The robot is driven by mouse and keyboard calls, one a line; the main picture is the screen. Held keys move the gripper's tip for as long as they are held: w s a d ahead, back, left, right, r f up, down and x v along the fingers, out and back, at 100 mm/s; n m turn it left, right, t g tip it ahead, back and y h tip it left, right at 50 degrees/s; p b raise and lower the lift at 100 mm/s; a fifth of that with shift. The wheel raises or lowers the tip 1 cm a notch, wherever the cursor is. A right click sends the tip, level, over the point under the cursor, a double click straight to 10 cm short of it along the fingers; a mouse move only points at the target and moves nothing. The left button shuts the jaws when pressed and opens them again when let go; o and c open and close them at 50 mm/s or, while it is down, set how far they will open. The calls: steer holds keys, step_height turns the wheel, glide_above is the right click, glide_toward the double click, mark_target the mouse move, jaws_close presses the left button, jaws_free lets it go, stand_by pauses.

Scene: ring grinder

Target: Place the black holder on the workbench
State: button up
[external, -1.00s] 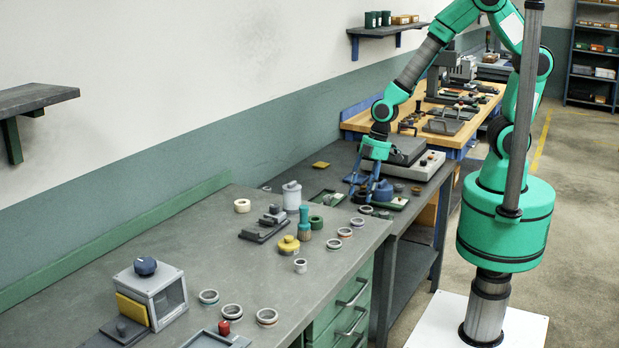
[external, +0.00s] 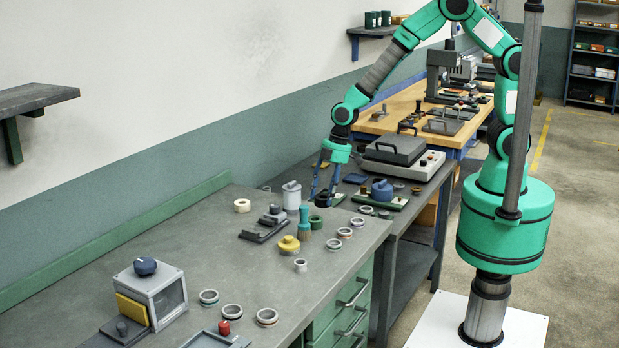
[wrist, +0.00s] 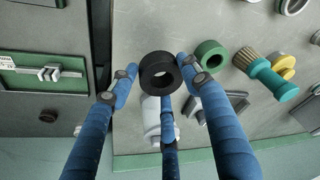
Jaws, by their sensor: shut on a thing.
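The black holder (wrist: 160,58) is a thick dark ring, pinched between the blue fingers of my gripper (wrist: 158,72) in the wrist view. In the external view my gripper (external: 322,188) holds the black holder (external: 323,198) low by the far right end of the grey workbench (external: 210,245). The green ring (external: 316,222) on the workbench is just in front of it. I cannot tell the exact gap between the holder and the benchtop.
A white canister (external: 292,195), a green-handled brush (external: 305,222) and a yellow knob (external: 288,245) stand close by. Several rings lie along the workbench's right side. A lower bench with a blue-topped piece (external: 382,190) adjoins behind. The workbench's middle left is clear.

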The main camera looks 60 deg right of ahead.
mark_target(327, 196)
stand_by(0.3)
steer(key=shift+f+b, duration=0.35)
steer(key=shift+f, duration=1.4)
steer(key=shift+f, duration=0.15)
steer(key=o, duration=1.2)
steer(key=shift+c, duration=0.2)
steer(key=shift+v, duration=0.8)
steer(key=p+v, duration=0.1)
steer(key=v, duration=0.9)
steer(key=shift+r+p, duration=0.35)
steer(key=shift+s, duration=0.1)
